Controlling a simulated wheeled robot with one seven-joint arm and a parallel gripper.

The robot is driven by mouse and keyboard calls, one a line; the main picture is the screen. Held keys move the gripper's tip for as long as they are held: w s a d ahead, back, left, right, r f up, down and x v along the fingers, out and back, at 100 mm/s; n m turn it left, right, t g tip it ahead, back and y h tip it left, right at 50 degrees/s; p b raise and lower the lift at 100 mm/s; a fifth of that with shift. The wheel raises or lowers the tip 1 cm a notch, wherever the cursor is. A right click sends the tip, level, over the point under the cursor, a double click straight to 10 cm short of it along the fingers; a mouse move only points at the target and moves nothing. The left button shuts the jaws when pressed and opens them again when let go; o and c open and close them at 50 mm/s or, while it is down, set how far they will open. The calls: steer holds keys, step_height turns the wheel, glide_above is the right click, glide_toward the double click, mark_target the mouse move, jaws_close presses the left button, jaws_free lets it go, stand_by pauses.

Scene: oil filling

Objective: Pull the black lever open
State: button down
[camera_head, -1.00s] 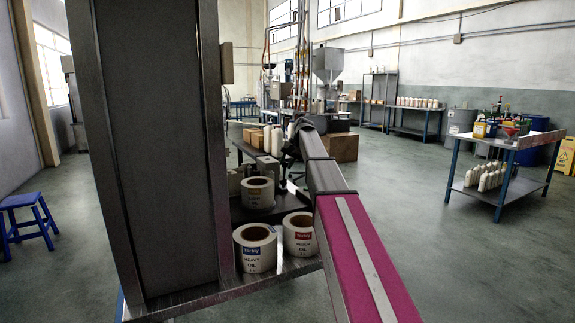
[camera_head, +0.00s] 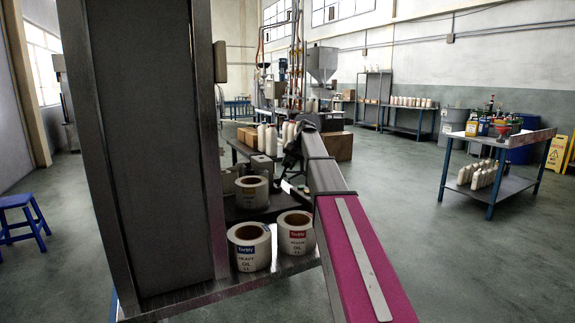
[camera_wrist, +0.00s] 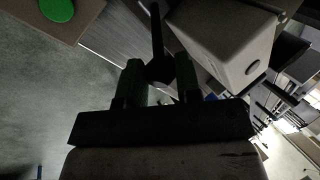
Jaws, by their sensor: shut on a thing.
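The black lever (camera_wrist: 157,32) shows in the wrist view as a thin dark bar running upward from a dark rounded hub. My gripper (camera_wrist: 159,70) has its two dark green fingers on either side of this hub and is shut on it. A pale box-like housing (camera_wrist: 225,45) sits tilted just right of the lever. In the head view my gripper (camera_head: 292,152) is a small dark shape beyond the end of my arm, and the lever cannot be made out there.
Label rolls, one marked heavy oil (camera_head: 249,248) and one medium (camera_head: 296,235), stand on a metal bench. A tall grey cabinet (camera_head: 150,140) blocks the left. White bottles (camera_head: 266,137) stand behind. A blue-legged table (camera_head: 497,147) is at right, with open floor between.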

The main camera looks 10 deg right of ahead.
steer(key=c, duration=0.8)
jaws_free()
steer(key=shift+w+d+f, duration=0.15)
steer(key=shift+d+f, duration=0.25)
steer(key=shift+d, duration=0.3)
steer(key=shift+a+r, duration=0.1)
steer(key=shift+a, duration=0.05)
steer(key=shift+r, duration=0.15)
steer(key=v, duration=1)
steer(key=shift+r, duration=0.25)
